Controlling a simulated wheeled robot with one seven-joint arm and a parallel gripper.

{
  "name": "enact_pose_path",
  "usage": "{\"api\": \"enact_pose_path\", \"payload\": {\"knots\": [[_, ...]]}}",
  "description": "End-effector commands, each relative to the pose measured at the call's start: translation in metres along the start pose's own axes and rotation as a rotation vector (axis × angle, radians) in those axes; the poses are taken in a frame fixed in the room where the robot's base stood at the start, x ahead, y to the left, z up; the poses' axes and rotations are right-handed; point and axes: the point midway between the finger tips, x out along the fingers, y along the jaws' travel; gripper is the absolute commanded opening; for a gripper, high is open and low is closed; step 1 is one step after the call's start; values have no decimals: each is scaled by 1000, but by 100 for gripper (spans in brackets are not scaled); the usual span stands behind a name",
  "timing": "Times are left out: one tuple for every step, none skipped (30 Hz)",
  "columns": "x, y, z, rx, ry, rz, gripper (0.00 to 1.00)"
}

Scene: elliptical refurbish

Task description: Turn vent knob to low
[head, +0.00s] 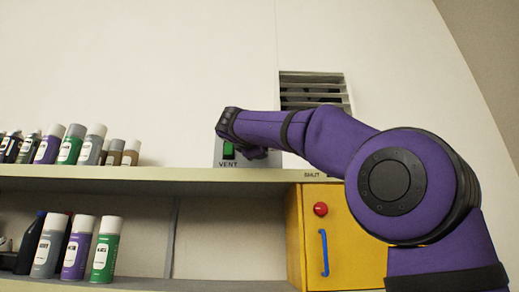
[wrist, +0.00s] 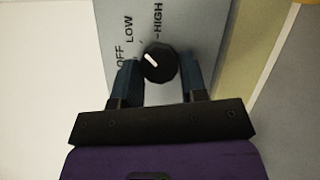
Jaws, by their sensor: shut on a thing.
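The vent knob (wrist: 163,69) is round and black with a white pointer line. It sits on a grey panel (wrist: 185,25) marked OFF, LOW and HIGH, the lettering turned sideways in the wrist view. The pointer slants to the upper left, roughly toward the small tick by LOW; its exact setting is hard to tell. My gripper (wrist: 159,76) has one finger on each side of the knob and is shut on it. In the head view the panel (head: 220,159) shows a green patch and the word VENT; my arm's end hides the knob there.
A shelf (head: 160,179) below the panel holds several spray cans (head: 71,145) at the left. More cans stand on the lower level. A yellow cabinet (head: 345,225) with a red button and blue handle is under my arm. A slatted vent (head: 312,80) is behind it.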

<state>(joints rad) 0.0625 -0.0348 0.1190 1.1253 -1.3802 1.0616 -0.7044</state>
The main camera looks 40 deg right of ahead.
Motion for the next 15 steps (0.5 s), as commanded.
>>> {"api": "enact_pose_path", "payload": {"knots": [[0, -1, -1, 5, 0, -6, 16], [0, -1, -1, 8, 0, -7, 16], [0, -1, -1, 11, 0, -9, 16], [0, -1, -1, 13, 0, -10, 16], [0, -1, -1, 14, 0, -10, 16], [0, -1, -1, 15, 0, -11, 16], [0, -1, -1, 15, 0, -11, 16], [0, -1, -1, 15, 0, -11, 16], [0, -1, -1, 15, 0, -11, 16], [0, -1, -1, 15, 0, -11, 16], [0, -1, -1, 15, 0, -11, 16], [0, -1, -1, 15, 0, -11, 16], [0, -1, -1, 15, 0, -11, 16], [0, -2, -1, 15, 0, -11, 16], [0, -2, -1, 15, 0, -11, 44]]}}
